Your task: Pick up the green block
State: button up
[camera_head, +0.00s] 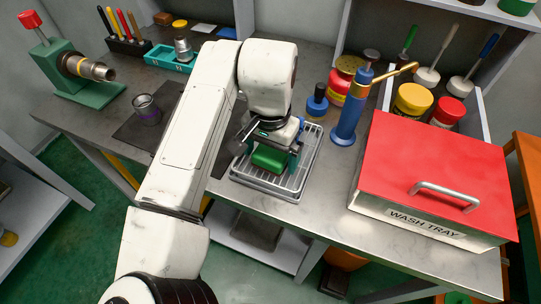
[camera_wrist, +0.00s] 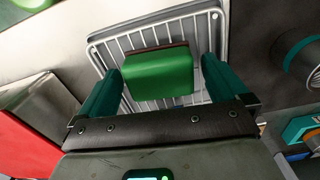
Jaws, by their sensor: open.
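The green block (camera_head: 270,158) lies on a wire rack tray (camera_head: 284,186) in the middle of the bench in the head view. In the wrist view the green block (camera_wrist: 158,73) sits on the rack (camera_wrist: 128,42), with a dark brown strip along its far edge. My gripper (camera_head: 277,152) is over the rack, close to the block. In the wrist view my gripper's (camera_wrist: 160,75) two teal fingers are open, one to each side of the block. A small gap shows beside each finger. I cannot tell how far the fingertips reach down beside the block.
A red-lidded wash tray box (camera_head: 430,180) stands right of the rack. A blue pump bottle with a brass spout (camera_head: 347,120) and a small blue bottle (camera_head: 317,100) stand close behind. A metal cup (camera_head: 147,109) is on a dark mat at left, near a green vise (camera_head: 75,75).

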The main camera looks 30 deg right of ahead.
jog(key=shift+f, duration=0.25)
jog(key=shift+c, duration=0.5)
jog(key=c, duration=0.9)
jog(key=shift+r, duration=0.15)
jog(key=shift+r, duration=0.3)
notch_tip(320, 180, up, 2)
jog(key=shift+r, duration=0.2)
jog(key=s+r, duration=0.9)
jog(key=s, duration=0.5)
jog(key=shift+a+r, duration=0.4)
